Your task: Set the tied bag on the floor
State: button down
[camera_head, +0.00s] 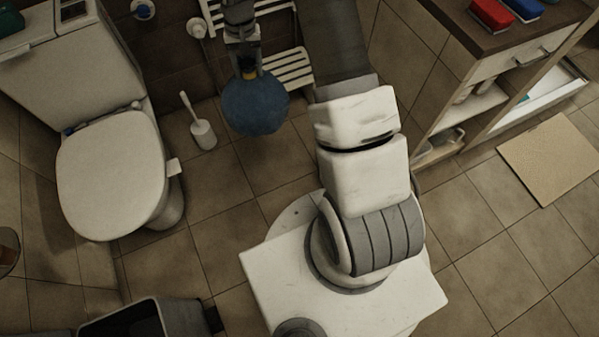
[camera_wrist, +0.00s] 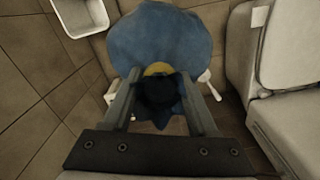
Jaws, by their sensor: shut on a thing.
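The tied bag is a round blue bag (camera_head: 255,106) with a yellow tie at its neck. It hangs below my gripper (camera_head: 246,58) near the top centre of the head view. In the wrist view the bag (camera_wrist: 160,45) fills the upper middle. The two fingers of my gripper (camera_wrist: 158,95) are shut around the dark gathered neck. The tiled floor (camera_head: 225,235) shows below and around the bag in the head view. I cannot tell how high the bag is above it.
A toilet (camera_head: 112,175) stands at the left and a toilet brush (camera_head: 203,134) on the floor beside the bag. A slatted white rack (camera_head: 288,70) is behind. A grey bin (camera_head: 130,320) is at the lower left, a cabinet (camera_head: 480,95) and a beige mat (camera_head: 552,158) at the right.

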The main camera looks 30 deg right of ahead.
jog(key=f+m+b, duration=0.1)
jog(key=f+m, duration=0.1)
jog(key=f, duration=0.4)
jog(key=d+f+m+b, duration=0.1)
jog(key=f+m+b, duration=0.1)
jog(key=f, duration=0.4)
jog(key=s+d+f+m+b, duration=0.1)
jog(key=f+m, duration=0.1)
jog(key=f, duration=0.4)
jog(key=shift+d+f, duration=0.1)
jog(key=shift+f, duration=0.3)
jog(key=s+f+m+b, duration=0.2)
jog(key=f+b, duration=0.1)
jog(key=f, duration=0.7)
jog(key=s+d+f+m+b, duration=0.1)
jog(key=s+f+m+b, duration=0.1)
jog(key=f, duration=0.9)
jog(key=s+d+f+m+b, duration=0.1)
jog(key=f+m+b, duration=0.3)
jog(key=f, duration=0.6)
jog(key=shift+s+d+f, duration=0.15)
jog(key=shift+s, duration=0.25)
jog(key=shift+f, duration=0.15)
jog(key=shift+c, duration=0.9)
grip_release()
